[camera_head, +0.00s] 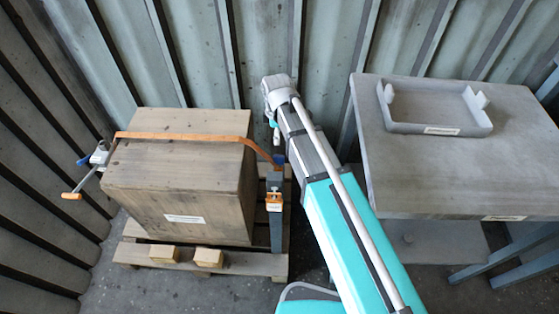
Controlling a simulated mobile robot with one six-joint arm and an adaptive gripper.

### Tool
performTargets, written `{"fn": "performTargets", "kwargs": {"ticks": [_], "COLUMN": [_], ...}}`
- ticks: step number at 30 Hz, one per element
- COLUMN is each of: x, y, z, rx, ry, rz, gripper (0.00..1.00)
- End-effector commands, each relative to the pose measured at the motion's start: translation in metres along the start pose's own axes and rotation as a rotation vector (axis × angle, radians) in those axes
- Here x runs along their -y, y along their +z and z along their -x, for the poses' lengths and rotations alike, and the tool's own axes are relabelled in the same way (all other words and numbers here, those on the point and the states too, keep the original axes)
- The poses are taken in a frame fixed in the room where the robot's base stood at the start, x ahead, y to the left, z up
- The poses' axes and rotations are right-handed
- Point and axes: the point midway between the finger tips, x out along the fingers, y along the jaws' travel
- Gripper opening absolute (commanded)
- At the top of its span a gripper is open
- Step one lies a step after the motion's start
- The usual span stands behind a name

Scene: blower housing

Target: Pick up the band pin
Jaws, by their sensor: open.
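An orange band (190,136) runs over the top of a wooden crate (180,185) and curves down at its right end. There it meets a grey post (276,225) with a small orange-and-white fitting (274,198) on its front. A small blue piece (280,160) shows by the band's end at the top of the post. I cannot tell which of these small parts is the band pin. My gripper (275,138) is small and partly hidden by my arm, close above the post's top. It is open, and I see nothing held in it.
A crank with an orange handle (71,196) sticks out left of the crate. The crate stands on a wooden pallet (240,264) with two small blocks. At right, a grey table (440,180) bears a shallow grey tray (440,125). Corrugated walls close the back and left.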

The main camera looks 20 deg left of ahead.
Motion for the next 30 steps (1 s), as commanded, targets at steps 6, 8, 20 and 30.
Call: {"fn": "performTargets", "kwargs": {"ticks": [6, 8, 20, 30], "x": [0.000, 0.000, 0.000, -0.001], "y": [0.001, 0.001, 0.002, 0.002], "z": [-0.015, -0.020, -0.051, -0.076], "rx": [0.000, 0.000, 0.000, 0.000], "ry": [0.000, 0.000, 0.000, 0.000], "rz": [-0.001, -0.001, -0.002, -0.003], "gripper": [0.66, 0.66, 0.66, 0.66]}}
